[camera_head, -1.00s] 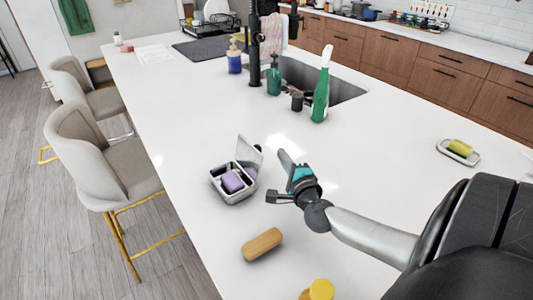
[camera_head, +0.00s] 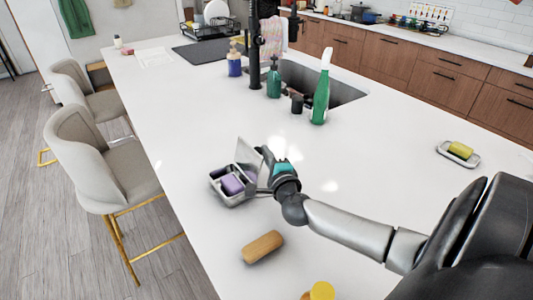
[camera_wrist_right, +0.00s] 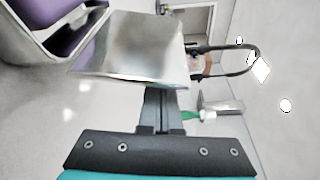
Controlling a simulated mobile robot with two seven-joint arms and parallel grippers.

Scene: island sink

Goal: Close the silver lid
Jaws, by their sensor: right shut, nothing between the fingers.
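The silver box (camera_head: 217,187) stands open on the white counter, with purple contents (camera_head: 232,184) inside. Its silver lid (camera_head: 244,152) stands raised, roughly upright, on the box's far right side. My right gripper (camera_head: 265,154) is shut and empty, just right of the lid. In the right wrist view the lid (camera_wrist_right: 130,45) hides the fingertips' end, and the shut fingers (camera_wrist_right: 164,108) reach up to its lower edge. Whether they touch it I cannot tell. The box (camera_wrist_right: 22,42) shows there at upper left. My left gripper is not in view.
A tan oblong block (camera_head: 263,246) lies in front of the box, and a yellow-topped item (camera_head: 321,290) is at the bottom edge. Bottles, including a green one (camera_head: 320,97), stand by the sink (camera_head: 345,92). A yellow sponge on a dish (camera_head: 459,150) lies right. The counter between is clear.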

